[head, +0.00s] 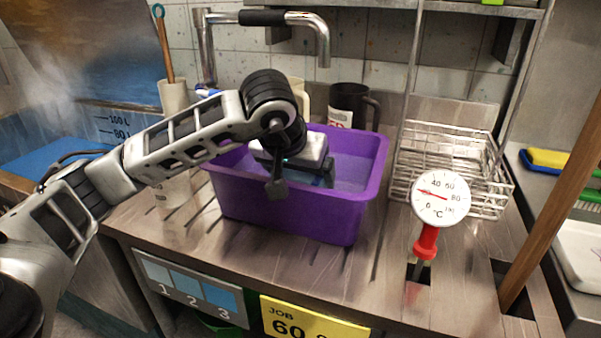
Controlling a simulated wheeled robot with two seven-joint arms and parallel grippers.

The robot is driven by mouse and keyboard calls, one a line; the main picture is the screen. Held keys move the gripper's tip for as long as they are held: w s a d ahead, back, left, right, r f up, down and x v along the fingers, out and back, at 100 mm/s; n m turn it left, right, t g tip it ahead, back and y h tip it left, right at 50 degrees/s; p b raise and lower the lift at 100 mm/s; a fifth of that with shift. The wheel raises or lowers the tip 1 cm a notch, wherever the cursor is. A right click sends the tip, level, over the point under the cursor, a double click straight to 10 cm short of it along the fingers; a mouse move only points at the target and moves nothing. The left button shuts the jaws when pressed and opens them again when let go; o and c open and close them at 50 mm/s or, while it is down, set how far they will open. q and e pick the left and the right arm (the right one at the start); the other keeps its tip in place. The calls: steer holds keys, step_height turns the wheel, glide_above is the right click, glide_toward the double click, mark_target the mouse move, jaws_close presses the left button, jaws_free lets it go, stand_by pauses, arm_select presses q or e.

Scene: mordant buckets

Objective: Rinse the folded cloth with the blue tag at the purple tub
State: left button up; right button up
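No folded cloth or blue tag can be clearly made out. A dark bluish patch shows under the gripper body, but I cannot tell what it is. My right gripper is not in view.
A metal tap (322,48) arches behind the tub. A dark mug (346,104) stands behind it. A wire rack (470,180) and a red-stemmed dial thermometer (441,198) are to the right. A wooden pole (555,205) slants at far right. Bare counter (385,270) lies in front.

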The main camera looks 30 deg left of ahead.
arm_select(q)
steer(key=shift+w+a, duration=0.3)
steer(key=shift+a, duration=0.15)
steer(key=shift+s+d, duration=0.45)
steer(key=shift+d, duration=0.3)
steer(key=shift+a, duration=0.1)
